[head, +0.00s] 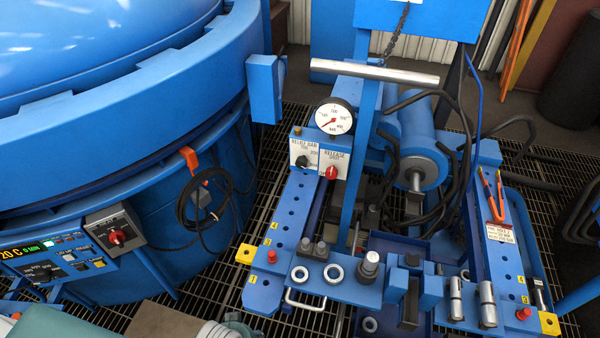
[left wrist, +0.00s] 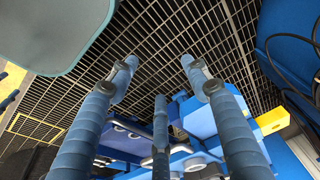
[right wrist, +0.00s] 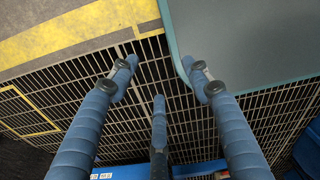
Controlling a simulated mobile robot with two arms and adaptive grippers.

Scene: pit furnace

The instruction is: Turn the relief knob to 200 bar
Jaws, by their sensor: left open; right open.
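The relief knob (head: 302,161) is a small black knob on a white plate labelled RELIEF BAR, on the blue press frame in the head view. Its pointer setting is too small to read. A round white pressure gauge (head: 335,117) with a red needle stands just above it. A red release knob (head: 331,172) sits on the plate to its right. My left gripper (left wrist: 157,78) is open and empty in the left wrist view, above the floor grating with blue frame parts beyond. My right gripper (right wrist: 160,78) is open and empty above grating. Neither gripper shows in the head view.
A large blue furnace (head: 160,75) fills the left, with a control panel (head: 55,262) and red-knobbed switch box (head: 115,231). A blue upright (head: 357,150) stands right of the knobs. The bench front (head: 345,285) carries rings and fittings. Grating (head: 215,290) lies between furnace and press.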

